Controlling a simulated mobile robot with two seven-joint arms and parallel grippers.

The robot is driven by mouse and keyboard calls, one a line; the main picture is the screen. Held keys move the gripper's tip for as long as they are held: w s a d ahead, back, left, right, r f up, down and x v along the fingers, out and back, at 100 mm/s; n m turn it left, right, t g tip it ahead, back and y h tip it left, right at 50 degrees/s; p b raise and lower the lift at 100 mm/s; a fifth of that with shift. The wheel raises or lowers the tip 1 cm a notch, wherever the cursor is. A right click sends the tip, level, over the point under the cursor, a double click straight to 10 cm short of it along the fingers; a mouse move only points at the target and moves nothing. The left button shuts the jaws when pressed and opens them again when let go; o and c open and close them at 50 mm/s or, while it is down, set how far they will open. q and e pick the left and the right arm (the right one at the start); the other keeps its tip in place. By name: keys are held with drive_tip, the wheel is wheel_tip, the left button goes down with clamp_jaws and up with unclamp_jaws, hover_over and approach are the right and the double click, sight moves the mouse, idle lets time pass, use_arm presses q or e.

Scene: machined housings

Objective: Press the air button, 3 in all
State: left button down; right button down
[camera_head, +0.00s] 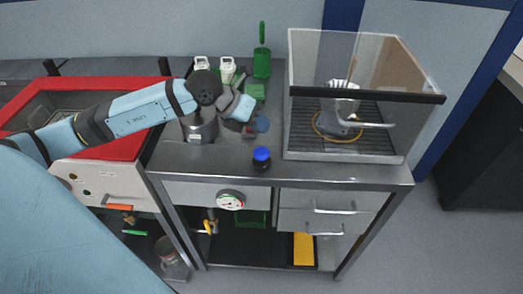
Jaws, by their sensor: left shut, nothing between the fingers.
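My left arm comes in from the left over the metal workbench (330,171). My left gripper (250,128) is shut and empty, pointing down above the bench's left-middle part. No label shows which part is the air button. My right gripper is out of view.
A clear-walled cabinet (365,96) with a metal fitting inside stands to the right. A steel cylinder (201,127) stands left of the gripper. White bottles (227,70) and a green container (262,64) stand behind. A red-rimmed bin (110,148) is left; a gauge (230,200) is on the front.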

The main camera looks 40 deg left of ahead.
use_arm(q)
drive_tip(key=shift+r, duration=0.1)
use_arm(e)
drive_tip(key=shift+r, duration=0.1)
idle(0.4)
